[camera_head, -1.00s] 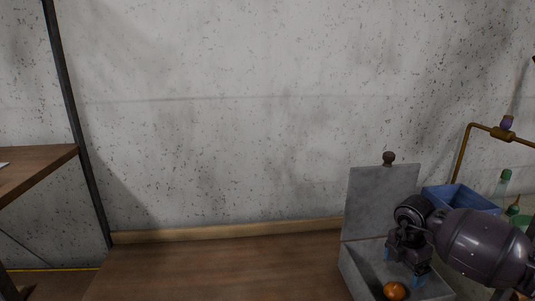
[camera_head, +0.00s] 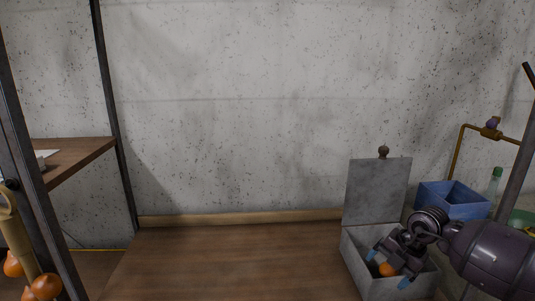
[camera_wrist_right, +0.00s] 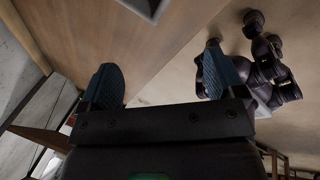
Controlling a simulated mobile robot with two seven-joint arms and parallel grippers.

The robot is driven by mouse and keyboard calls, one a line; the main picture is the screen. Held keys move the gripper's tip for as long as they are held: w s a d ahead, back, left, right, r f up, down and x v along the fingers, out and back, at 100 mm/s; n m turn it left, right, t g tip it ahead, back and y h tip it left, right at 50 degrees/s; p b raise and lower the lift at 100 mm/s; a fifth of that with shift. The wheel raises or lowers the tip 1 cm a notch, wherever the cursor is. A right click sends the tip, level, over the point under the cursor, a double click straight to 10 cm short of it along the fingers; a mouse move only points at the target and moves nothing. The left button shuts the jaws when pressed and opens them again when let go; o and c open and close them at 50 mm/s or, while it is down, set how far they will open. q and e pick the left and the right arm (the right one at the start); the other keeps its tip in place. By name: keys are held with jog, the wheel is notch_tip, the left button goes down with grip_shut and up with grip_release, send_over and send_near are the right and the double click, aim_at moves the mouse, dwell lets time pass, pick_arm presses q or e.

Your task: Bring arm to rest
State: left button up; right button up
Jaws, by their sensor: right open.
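My right arm comes in from the right in the head view. Its gripper (camera_head: 388,268) is over the open grey box (camera_head: 363,272), with its blue fingertips apart and nothing between them that I can make out. The wrist view also shows the two blue fingers (camera_wrist_right: 165,82) spread wide with a gap. An orange round fruit (camera_head: 387,269) lies in the box, partly hidden by the gripper. The box's lid (camera_head: 376,190) stands upright at the back. My left gripper does not show in the head view.
A blue bin (camera_head: 455,200) and a green-capped bottle (camera_head: 495,181) stand behind my right arm. A brown pipe (camera_head: 457,150) runs along the wall. The wooden table (camera_head: 220,262) is clear left of the box. A shelf (camera_head: 75,160) and hanging orange things (camera_head: 45,286) are at the left.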

jog(key=a+r+n+t+y, duration=0.2)
jog(key=a+r+t+y, duration=0.4)
jog(key=a+r+y, duration=0.75)
jog(key=s+d+f+m+t+h, duration=0.35)
jog(key=f+m+h, duration=0.25)
jog(key=f+m, duration=0.35)
jog(key=s+d+f+m+t+h, duration=0.3)
jog(key=s+f+m+t+h, duration=0.2)
jog(key=f+m+h, duration=0.4)
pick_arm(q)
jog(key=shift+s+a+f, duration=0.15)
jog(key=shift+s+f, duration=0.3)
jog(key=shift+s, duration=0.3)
pick_arm(e)
jog(key=s+d+f+m+g, duration=0.1)
jog(key=s+f+m+g, duration=0.1)
jog(key=s+f, duration=0.3)
jog(key=s+d+f+m+g+h, duration=0.1)
jog(key=s+f+m, duration=0.3)
jog(key=s, duration=0.6)
jog(key=s+d+f+m+g+h, duration=0.1)
jog(key=s+d+f+m+g, duration=0.1)
jog(key=s+f, duration=0.4)
jog(key=s+m, duration=0.1)
jog(key=s, duration=0.1)
jog(key=shift+s+d+f+g, duration=0.25)
jog(key=shift+s+d+g, duration=0.05)
jog(key=shift+d+g, duration=0.1)
